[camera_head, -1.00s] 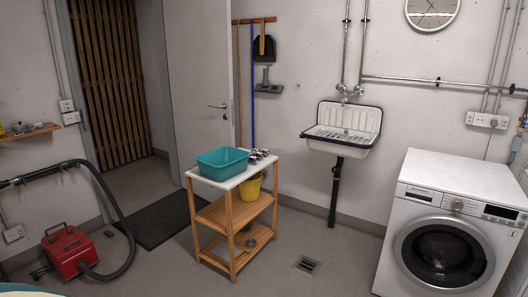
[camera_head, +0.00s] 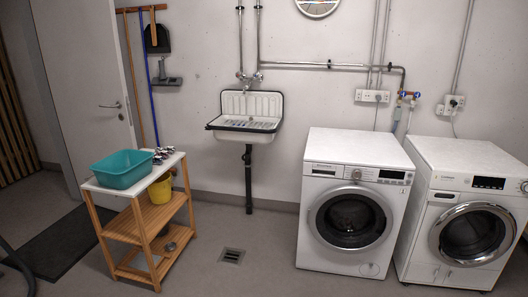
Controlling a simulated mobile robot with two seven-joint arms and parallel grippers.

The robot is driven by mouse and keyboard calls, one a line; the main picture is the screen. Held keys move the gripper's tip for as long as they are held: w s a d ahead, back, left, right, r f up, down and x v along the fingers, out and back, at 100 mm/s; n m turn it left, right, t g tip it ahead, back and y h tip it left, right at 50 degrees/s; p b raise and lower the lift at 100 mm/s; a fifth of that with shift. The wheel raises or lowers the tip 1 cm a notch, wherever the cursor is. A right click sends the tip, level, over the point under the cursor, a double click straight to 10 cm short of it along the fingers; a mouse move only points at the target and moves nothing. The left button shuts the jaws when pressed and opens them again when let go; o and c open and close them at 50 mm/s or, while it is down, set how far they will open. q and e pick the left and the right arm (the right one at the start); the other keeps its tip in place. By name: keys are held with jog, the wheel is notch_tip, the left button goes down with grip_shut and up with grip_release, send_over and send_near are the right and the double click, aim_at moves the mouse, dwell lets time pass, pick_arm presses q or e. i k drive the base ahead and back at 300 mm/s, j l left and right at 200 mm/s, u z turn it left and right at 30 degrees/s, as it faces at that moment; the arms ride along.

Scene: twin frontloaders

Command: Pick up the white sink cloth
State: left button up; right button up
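A white wall sink (camera_head: 248,112) with a dark rim hangs on the back wall, left of the washing machines. Something pale and striped lies across its basin, but I cannot tell whether it is a cloth or a grate. No white cloth shows clearly elsewhere. Neither of my grippers is in view.
A wooden cart (camera_head: 152,217) stands at left, with a teal basin (camera_head: 122,169) on top and a yellow bucket (camera_head: 160,192) below. Two front-loaders, a left washer (camera_head: 350,222) and a right machine (camera_head: 470,232), stand at right. The floor around the drain (camera_head: 232,255) is clear.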

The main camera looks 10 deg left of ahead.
aim_at(170, 150)
jog(key=i+j+u, duration=0.35)
jog(key=i, duration=0.25)
jog(key=i+u, duration=0.35)
jog(key=i, duration=1.95)
jog(key=j+u, duration=0.05)
